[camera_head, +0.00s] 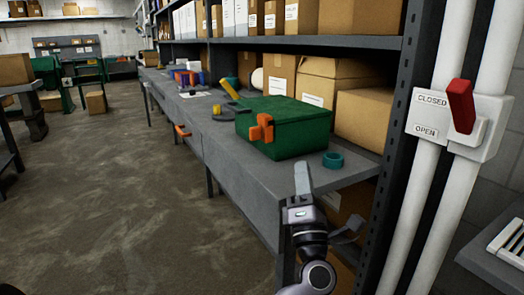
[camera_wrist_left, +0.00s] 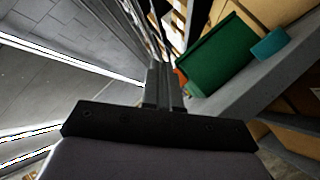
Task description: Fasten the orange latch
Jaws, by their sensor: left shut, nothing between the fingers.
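The green box (camera_head: 300,122) sits on the grey workbench with its lid down. The orange latch (camera_head: 262,130) is on the box's front side; I cannot tell whether it is fastened. My left gripper (camera_head: 302,165) is shut and empty, with its fingers pointing up in front of the bench edge, to the right of the latch and apart from it. In the left wrist view, the shut fingers (camera_wrist_left: 161,68) partly hide the latch (camera_wrist_left: 181,77), and the green box (camera_wrist_left: 222,55) is to their right. My right gripper is not in view.
A teal ring (camera_head: 333,160) lies by the box's right end. The workbench (camera_head: 225,150) has an orange handle (camera_head: 183,131) at its front. Cardboard boxes (camera_head: 363,115) stand behind. A red lever (camera_head: 461,106) is on the right. The floor (camera_head: 110,200) at left is clear.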

